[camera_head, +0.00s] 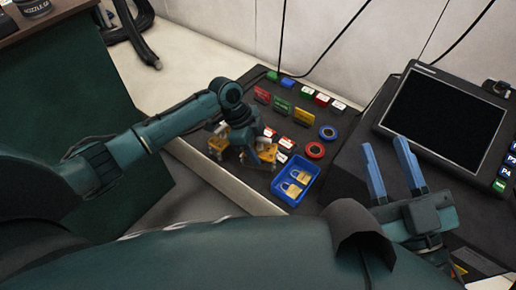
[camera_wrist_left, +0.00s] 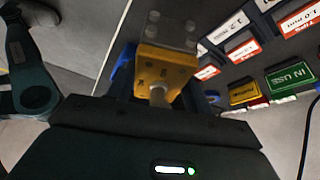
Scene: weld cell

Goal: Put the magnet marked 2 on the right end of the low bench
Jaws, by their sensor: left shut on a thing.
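My left gripper (camera_head: 243,153) reaches down over the left part of the dark bench top (camera_head: 345,122). In the left wrist view its fingers (camera_wrist_left: 160,85) are shut on an orange magnet (camera_wrist_left: 165,62), a block with small dark marks. I cannot read a number on it. In the head view one orange piece (camera_head: 217,139) shows left of the gripper and another orange piece (camera_head: 267,152) right of it. The gripper hides what lies between them. My right gripper (camera_head: 383,141) is open and empty, in front of the monitor.
A blue tray (camera_head: 277,188) with brass padlocks (camera_head: 299,177) stands right of my left gripper. A monitor (camera_head: 446,112) stands at right. A dark green cabinet (camera_head: 70,90) is at left.

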